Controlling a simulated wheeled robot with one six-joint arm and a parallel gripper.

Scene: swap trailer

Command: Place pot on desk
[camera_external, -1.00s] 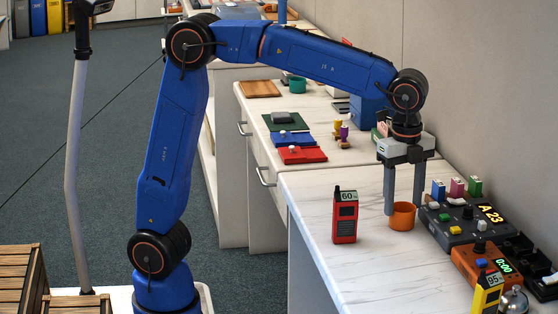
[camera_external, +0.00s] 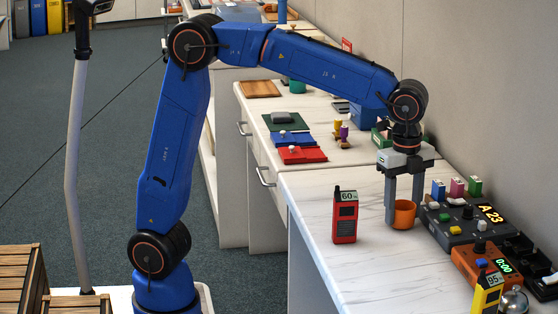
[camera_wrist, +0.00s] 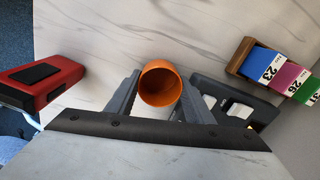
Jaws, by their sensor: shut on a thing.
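The orange pot (camera_external: 404,214) is upright at the desk's surface, between my gripper's fingers. My gripper (camera_external: 404,208) points down and is shut on the pot, one finger at each side. In the wrist view the pot (camera_wrist: 159,86) shows its round open mouth, empty inside, with the gripper fingers (camera_wrist: 158,98) on its left and right. The white marbled desk (camera_external: 375,272) lies beneath. Whether the pot's base touches the desk or hangs just above it I cannot tell.
A red handheld radio (camera_external: 345,217) stands left of the pot. A dark control box (camera_external: 467,222) with a lit display is close on its right. Bare desk lies in front of the pot.

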